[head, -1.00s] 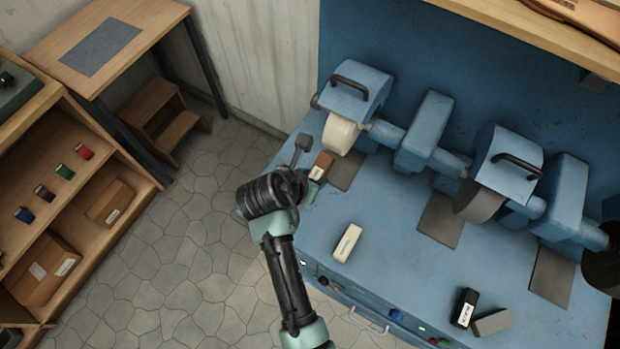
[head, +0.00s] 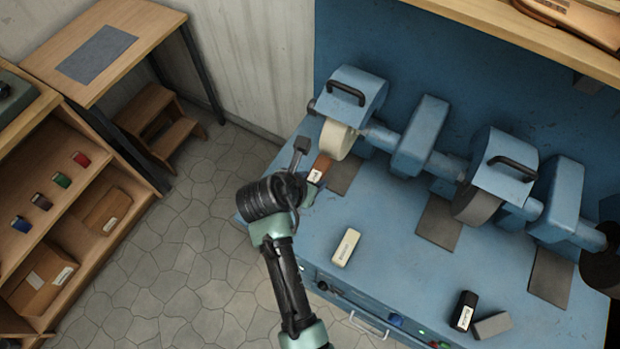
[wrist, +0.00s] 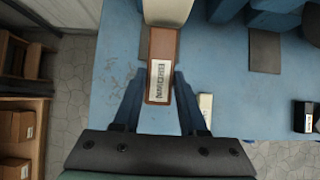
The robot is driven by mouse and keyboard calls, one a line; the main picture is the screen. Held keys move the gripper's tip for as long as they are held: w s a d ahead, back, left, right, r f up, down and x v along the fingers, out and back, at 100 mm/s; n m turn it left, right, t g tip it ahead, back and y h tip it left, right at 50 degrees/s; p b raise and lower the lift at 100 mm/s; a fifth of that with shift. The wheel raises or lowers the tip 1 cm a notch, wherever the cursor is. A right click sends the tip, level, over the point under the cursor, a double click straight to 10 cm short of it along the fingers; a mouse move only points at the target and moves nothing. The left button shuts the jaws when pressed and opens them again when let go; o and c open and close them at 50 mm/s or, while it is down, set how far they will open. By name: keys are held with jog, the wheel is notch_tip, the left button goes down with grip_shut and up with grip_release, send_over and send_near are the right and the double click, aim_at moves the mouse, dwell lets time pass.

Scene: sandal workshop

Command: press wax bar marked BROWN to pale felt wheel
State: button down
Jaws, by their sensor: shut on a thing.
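The brown wax bar (head: 322,166) is held in my gripper (head: 312,178), above the blue bench. In the wrist view the bar (wrist: 162,48) sits between the two fingers of my gripper (wrist: 160,95), its pale label facing the camera. The label's letters look like BROWN. The pale felt wheel (head: 337,138) hangs below the left blue hood. In the wrist view the wheel (wrist: 167,11) lies directly beyond the bar's far end. The two meet in that picture, but I cannot tell whether they touch.
A cream bar (head: 346,248) lies on the bench (head: 390,270). A black bar (head: 464,311) and a grey block (head: 492,326) lie at the front right. A grey wheel (head: 478,205) is farther right. A shelf (head: 95,215) with small coloured bars stands left.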

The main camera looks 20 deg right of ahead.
jog(key=shift+w+d+r, duration=0.1)
jog(key=shift+w+d, duration=0.1)
jog(key=shift+d, duration=0.05)
jog(key=shift+d+r+p, duration=0.1)
jog(key=shift+r+p, duration=0.1)
jog(key=shift+p, duration=0.65)
dwell(0.8)
jog(key=shift+s+a+f+p, duration=0.1)
jog(key=shift+a+f+p, duration=0.15)
jog(key=shift+p, duration=0.25)
dwell(0.9)
jog(key=s+a+f+p, duration=0.1)
jog(key=s+a+p, duration=0.1)
jog(key=s+a, duration=0.2)
jog(key=shift+a+f+p, duration=0.35)
jog(key=shift+a, duration=0.3)
jog(key=shift+s, duration=0.1)
dwell(0.6)
